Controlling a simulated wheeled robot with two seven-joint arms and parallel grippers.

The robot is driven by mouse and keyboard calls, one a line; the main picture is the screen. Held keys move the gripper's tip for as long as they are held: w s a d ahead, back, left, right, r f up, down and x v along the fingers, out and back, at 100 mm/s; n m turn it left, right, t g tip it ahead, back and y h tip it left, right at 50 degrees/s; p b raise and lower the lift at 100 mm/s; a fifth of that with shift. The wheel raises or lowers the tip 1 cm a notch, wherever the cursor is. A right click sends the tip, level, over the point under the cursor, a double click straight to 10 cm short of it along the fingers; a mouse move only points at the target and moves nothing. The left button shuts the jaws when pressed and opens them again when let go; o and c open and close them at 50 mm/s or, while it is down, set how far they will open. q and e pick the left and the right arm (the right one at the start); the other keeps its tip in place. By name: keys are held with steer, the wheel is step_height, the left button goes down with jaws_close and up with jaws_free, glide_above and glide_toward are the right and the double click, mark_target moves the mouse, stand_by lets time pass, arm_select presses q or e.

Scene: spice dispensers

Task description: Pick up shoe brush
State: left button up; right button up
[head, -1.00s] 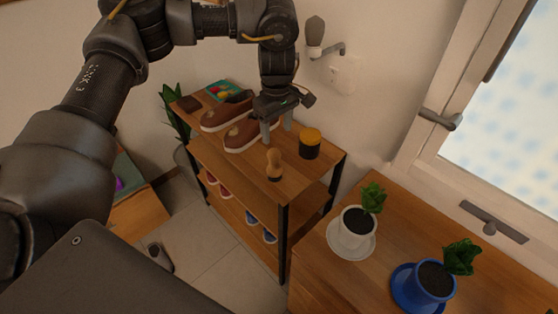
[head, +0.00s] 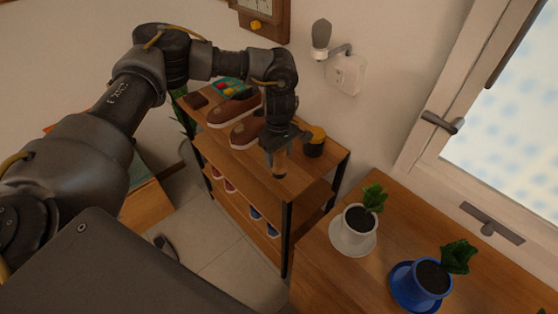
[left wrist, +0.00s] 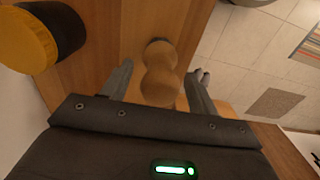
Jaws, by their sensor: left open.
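The shoe brush (left wrist: 160,72) has a rounded, light wooden handle and stands near the front edge of the shoe rack's wooden top. In the left wrist view its handle rises between the two fingers of my left gripper (left wrist: 160,84), with a gap on each side. In the head view my left gripper (head: 279,160) is above the brush and hides most of it. The gripper is open and holds nothing. My right gripper is in no view.
A round tin with a yellow lid (head: 316,134) stands close by on the top, and also shows in the left wrist view (left wrist: 28,40). Brown shoes (head: 247,130) sit behind. A cabinet with potted plants (head: 358,217) stands at the right.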

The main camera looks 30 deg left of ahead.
arm_select(q)
steer(key=shift+c, duration=0.2)
steer(key=c, duration=1)
steer(key=shift+c, duration=0.2)
